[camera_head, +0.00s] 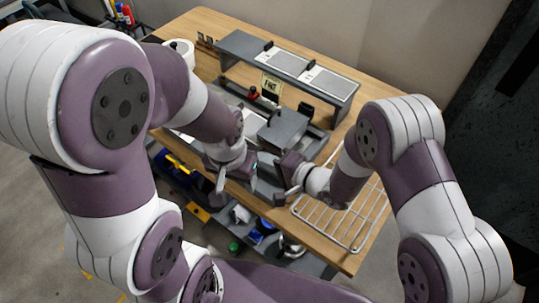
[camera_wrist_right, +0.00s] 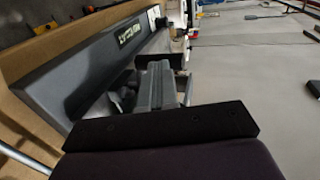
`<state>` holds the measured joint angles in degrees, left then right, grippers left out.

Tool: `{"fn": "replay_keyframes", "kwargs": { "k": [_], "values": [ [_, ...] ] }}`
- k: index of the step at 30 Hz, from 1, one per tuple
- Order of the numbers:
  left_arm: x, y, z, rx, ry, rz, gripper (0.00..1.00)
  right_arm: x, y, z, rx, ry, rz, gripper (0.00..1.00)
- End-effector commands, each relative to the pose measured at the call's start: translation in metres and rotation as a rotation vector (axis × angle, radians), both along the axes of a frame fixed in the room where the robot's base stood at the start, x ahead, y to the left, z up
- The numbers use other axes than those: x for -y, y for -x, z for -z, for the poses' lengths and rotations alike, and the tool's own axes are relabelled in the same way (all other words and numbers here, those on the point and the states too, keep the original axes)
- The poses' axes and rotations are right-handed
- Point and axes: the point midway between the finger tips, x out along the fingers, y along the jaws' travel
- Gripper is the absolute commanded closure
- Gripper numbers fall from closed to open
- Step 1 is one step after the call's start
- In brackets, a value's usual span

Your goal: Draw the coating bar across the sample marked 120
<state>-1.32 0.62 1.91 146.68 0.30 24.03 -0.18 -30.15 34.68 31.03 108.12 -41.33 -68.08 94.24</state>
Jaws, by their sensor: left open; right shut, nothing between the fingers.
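My left gripper (camera_head: 240,180) is open in front of the bench's near edge, low in the middle of the head view. My right gripper (camera_head: 284,175) is shut and empty just to its right, close beside it. In the right wrist view a dark flat part of my gripper crosses the lower middle, with a grey ridged piece behind it that I cannot identify. Two pale panels, left (camera_head: 284,61) and right (camera_head: 332,84), lie on the raised grey shelf. I cannot read a 120 on either. I cannot make out the coating bar; my arms hide part of the bench.
The wooden bench (camera_head: 215,22) carries a grey block (camera_head: 284,129), a small lettered sign (camera_head: 271,85) and a white roll (camera_head: 181,48). A wire rack (camera_head: 345,222) lies at the right. Blue items (camera_head: 262,231) sit on a lower shelf.

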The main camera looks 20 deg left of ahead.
Motion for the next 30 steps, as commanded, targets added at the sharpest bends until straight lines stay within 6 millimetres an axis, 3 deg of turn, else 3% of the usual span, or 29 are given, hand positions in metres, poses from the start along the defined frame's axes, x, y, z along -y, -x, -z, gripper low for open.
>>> {"fn": "replay_keyframes", "kwargs": {
  "k": [30],
  "values": [
    [0.0,0.0,0.002,0.0,0.0,0.0,0.42,-0.029,-0.011,0.0,0.002,-0.001,0.001,1.0]
  ]
}}
